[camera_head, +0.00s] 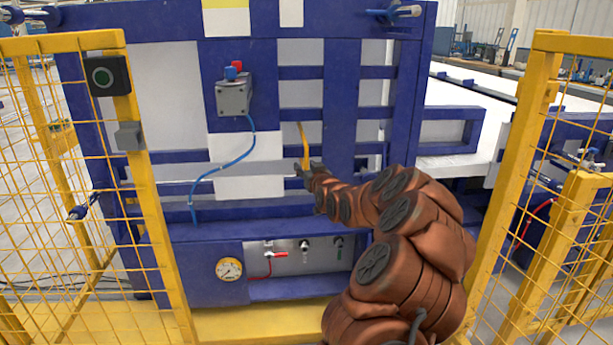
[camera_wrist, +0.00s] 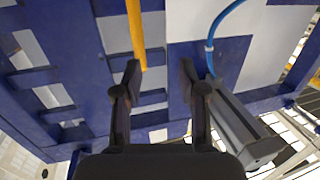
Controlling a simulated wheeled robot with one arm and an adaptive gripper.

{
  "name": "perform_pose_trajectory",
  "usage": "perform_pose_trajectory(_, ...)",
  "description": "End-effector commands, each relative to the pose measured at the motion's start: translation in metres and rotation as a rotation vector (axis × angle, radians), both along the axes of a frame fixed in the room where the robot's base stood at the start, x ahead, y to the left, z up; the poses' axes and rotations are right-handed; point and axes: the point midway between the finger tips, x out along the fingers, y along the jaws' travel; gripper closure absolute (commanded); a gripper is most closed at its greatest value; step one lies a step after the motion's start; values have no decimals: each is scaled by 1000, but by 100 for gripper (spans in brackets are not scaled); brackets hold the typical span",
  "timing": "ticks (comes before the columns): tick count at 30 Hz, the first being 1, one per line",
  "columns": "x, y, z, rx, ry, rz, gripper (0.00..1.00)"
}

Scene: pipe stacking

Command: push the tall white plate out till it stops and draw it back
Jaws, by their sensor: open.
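A tall white plate (camera_head: 248,148) stands upright in the blue frame, left of my gripper in the head view, with a grey horizontal bar crossing in front of its lower part. It seems to be the white panel (camera_wrist: 200,18) at the top of the wrist view. My gripper (camera_head: 308,169) is right of the plate, close to the frame, by a yellow strip (camera_head: 304,140). In the wrist view my gripper (camera_wrist: 160,68) has its fingers apart with nothing held. The strip also shows there (camera_wrist: 135,35), near the left fingertip. Contact cannot be told.
A grey box (camera_head: 234,97) with red and blue parts hangs above the plate; a blue hose (camera_head: 250,145) runs down across the plate. Small valves (camera_head: 304,245) and a gauge (camera_head: 229,269) sit below. Yellow mesh fences (camera_head: 150,200) stand at both sides.

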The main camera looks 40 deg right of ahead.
Motion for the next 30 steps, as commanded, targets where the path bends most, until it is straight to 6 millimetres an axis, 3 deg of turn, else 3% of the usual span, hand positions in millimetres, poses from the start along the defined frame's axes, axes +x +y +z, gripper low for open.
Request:
perform_pose_trajectory(1, -5, -12, -10, -10, -15, -17, 59)
perform_pose_trajectory(3, -8, -20, -9, -23, -34, -28, 59)
perform_pose_trajectory(8, -6, -28, -8, -33, -47, -36, 59)
perform_pose_trajectory(30, 54, -56, -8, -32, -45, -35, 59)
